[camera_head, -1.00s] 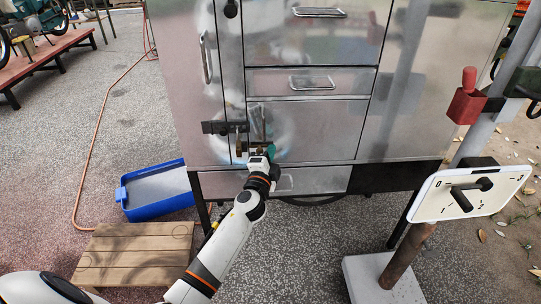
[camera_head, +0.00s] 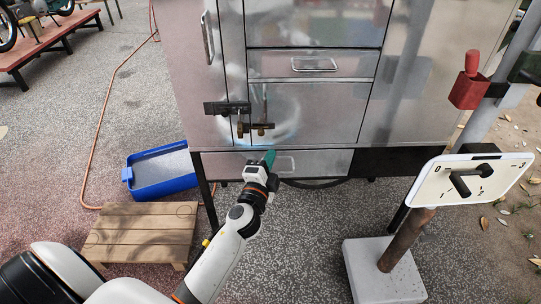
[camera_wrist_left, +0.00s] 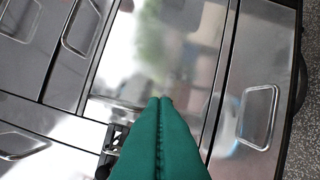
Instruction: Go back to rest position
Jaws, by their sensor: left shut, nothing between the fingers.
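My left gripper (camera_head: 269,157) is in front of the lower part of the metal cabinet (camera_head: 305,115), below the dark latch (camera_head: 228,108) and a small brass-coloured piece (camera_head: 262,127). Its green fingers are pressed together with nothing between them. In the left wrist view the shut green fingers (camera_wrist_left: 160,102) point at the cabinet front. A dark latch part (camera_wrist_left: 112,138) shows just left of them, apart from the fingers as far as I can tell. My right gripper does not show.
A blue tray (camera_head: 128,176) and a wooden step (camera_head: 140,232) stand on the ground at left. At right are a white panel with a black lever (camera_head: 440,195), a red-handled block (camera_head: 468,90) and a pale base block (camera_head: 375,275). Open paving lies at left.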

